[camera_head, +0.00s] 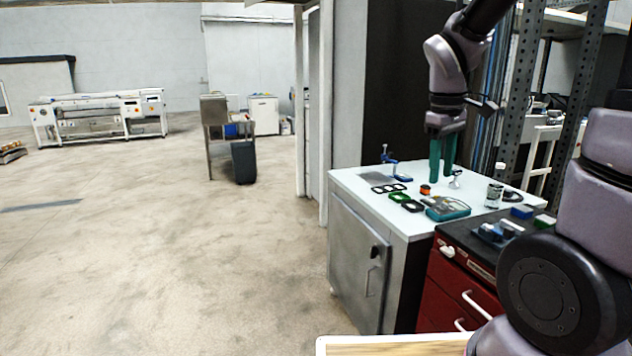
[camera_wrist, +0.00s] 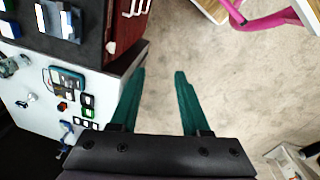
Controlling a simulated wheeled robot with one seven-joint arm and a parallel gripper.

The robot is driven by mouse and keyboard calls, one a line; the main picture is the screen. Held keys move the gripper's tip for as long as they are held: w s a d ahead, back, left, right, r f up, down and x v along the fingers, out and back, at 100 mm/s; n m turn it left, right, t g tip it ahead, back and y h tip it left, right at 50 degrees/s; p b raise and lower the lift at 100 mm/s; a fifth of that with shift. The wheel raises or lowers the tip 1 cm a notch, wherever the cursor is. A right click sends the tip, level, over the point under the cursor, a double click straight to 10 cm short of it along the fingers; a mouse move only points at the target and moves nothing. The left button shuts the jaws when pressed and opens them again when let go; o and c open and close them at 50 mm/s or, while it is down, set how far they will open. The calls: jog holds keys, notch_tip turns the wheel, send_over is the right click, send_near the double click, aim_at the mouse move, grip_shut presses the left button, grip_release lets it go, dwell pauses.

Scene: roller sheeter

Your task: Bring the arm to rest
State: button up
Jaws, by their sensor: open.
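My arm comes in from the upper right in the head view and hangs downward. My gripper (camera_head: 441,176) has two green fingers and is above the white-topped cabinet (camera_head: 352,183) in that picture. In the wrist view my gripper (camera_wrist: 158,75) shows its two fingers apart, with only bare floor between them. Nothing is held. The fingers appear beside the cabinet's edge in the wrist view; their exact height above the top cannot be told.
Small tools and a teal-edged case (camera_head: 447,209) lie on the cabinet top. A red drawer unit (camera_head: 462,290) with a dark top stands beside it. A dark bin (camera_head: 244,163) and a long machine (camera_head: 98,117) stand farther back.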

jog(key=s+a+r+m+t+y, duration=0.2)
jog(key=s+r+m+t, duration=0.4)
jog(key=s+r+m, duration=0.4)
notch_tip(320, 180, up, 2)
jog(key=shift+m+y, duration=0.3)
jog(key=shift+y, duration=0.2)
